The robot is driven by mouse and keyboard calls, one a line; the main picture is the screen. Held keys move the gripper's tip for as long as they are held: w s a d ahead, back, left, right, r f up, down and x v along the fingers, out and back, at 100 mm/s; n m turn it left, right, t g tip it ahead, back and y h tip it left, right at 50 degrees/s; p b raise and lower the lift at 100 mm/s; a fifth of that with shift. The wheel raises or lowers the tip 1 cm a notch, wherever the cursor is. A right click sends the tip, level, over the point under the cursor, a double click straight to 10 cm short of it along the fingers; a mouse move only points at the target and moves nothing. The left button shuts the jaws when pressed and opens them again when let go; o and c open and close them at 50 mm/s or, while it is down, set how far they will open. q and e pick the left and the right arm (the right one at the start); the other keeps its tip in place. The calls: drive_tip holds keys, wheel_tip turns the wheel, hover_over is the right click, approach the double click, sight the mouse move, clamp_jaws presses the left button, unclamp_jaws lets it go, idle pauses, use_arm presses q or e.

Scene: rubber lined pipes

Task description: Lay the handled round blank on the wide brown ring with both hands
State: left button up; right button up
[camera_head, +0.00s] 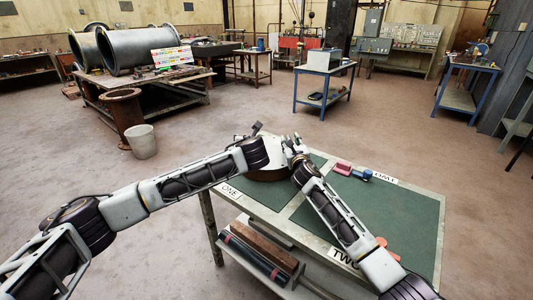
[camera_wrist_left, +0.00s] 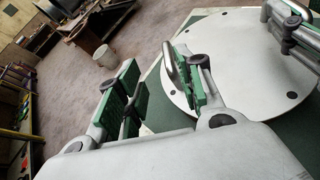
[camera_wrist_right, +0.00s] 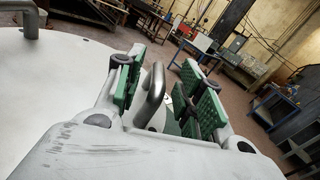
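The handled round blank (camera_wrist_left: 235,65) is a flat light-grey disc with dark spots near its rim; arms mostly hide it in the head view. The wide brown ring (camera_head: 268,175) shows as a brown edge under my grippers on the table; how the disc sits over it is hidden. My left gripper (camera_wrist_left: 160,85) is open, with a bent metal handle (camera_wrist_left: 172,62) near its right finger. My right gripper (camera_wrist_right: 165,95) is open, with the other handle (camera_wrist_right: 151,95) between its spread fingers, nearer the left one. The grippers also show in the head view, left (camera_head: 257,133) and right (camera_head: 297,145).
The table has green mats (camera_head: 385,205) and labels. Red and blue pieces (camera_head: 352,171) lie at its far right, an orange piece (camera_head: 383,243) near the front. Dark bars (camera_head: 255,255) lie on the lower shelf. A white bucket (camera_head: 142,141) stands on the floor at left.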

drive_tip(key=s+d, duration=0.1)
drive_tip(key=s, duration=0.9)
drive_tip(key=shift+s+d, duration=0.15)
drive_tip(key=shift+d, duration=0.2)
idle(0.6)
wheel_tip(320, 180, up, 9)
drive_tip(key=p, duration=0.9)
drive_tip(key=shift+r+p, duration=0.45)
drive_tip(key=shift+p, duration=0.05)
